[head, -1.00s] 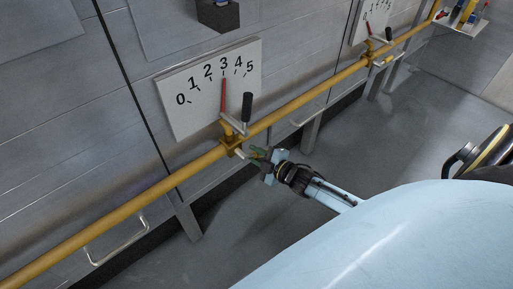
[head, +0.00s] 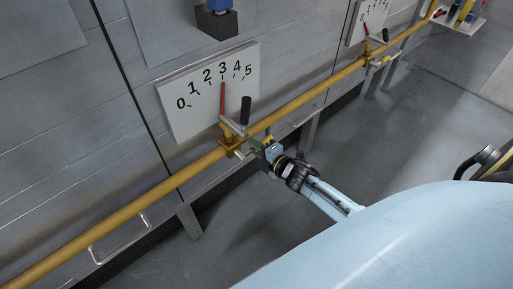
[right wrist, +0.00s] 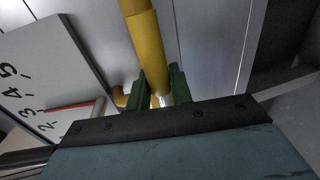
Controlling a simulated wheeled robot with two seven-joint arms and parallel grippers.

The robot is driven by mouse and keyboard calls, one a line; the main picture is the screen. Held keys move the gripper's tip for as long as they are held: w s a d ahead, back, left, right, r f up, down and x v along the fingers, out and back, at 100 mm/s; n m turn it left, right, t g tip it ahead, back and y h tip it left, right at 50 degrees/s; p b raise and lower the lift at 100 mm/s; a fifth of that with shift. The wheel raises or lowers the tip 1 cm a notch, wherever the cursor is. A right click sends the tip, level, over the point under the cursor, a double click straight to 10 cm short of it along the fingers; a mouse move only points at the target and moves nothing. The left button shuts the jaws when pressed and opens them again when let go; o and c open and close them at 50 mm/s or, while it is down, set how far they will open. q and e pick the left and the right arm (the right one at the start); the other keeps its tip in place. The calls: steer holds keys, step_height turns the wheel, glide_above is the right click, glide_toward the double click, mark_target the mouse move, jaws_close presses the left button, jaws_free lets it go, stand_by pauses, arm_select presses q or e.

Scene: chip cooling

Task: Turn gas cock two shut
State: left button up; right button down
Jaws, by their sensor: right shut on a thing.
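The near gas cock (head: 230,144) is a brass-yellow valve on the yellow gas pipe. A grey dial board (head: 207,92) numbered 0 to 5 stands behind it; its red needle (head: 223,98) points near 3. A black-gripped lever (head: 246,110) stands up above the cock. My left gripper is not in view.
The yellow pipe (head: 130,211) runs diagonally along the metal wall. A second cock (head: 369,60) and dial board (head: 368,20) are farther right. A wall handle (head: 120,241) is at lower left.

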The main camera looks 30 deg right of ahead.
stand_by(0.3)
steer(key=c, duration=1.3)
jaws_free()
steer(key=shift+s+r, duration=0.1)
steer(key=shift+s, duration=0.1)
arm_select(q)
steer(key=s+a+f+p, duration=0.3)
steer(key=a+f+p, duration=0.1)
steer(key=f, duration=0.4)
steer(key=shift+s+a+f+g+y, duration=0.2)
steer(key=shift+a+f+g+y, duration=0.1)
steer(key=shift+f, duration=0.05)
arm_select(e)
steer(key=v, duration=1.3)
